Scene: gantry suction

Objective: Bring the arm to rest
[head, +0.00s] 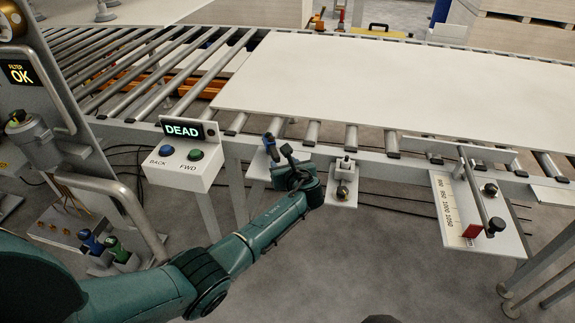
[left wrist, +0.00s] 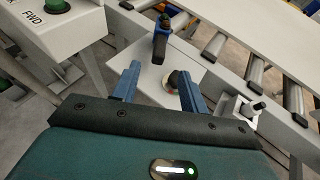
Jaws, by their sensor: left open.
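My teal left arm (head: 240,245) reaches in from the lower left toward the near rail of the roller conveyor. Its gripper (head: 297,160) is over a small plate at the rail. In the left wrist view the two blue fingers of the left gripper (left wrist: 160,84) stand apart with nothing held between them. A dark lever with some blue on it (left wrist: 160,45) stands just beyond the fingers, and it also shows in the head view (head: 270,145). A round knob (left wrist: 175,80) on the pale plate (left wrist: 150,75) shows behind the gap. My right gripper is not in view.
A large white panel (head: 400,90) lies on the conveyor rollers. A button box (head: 185,165) with a "DEAD" display stands left of the gripper. A white bracket (head: 344,170) and a scale plate (head: 465,210) are on its right. Open floor lies in front.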

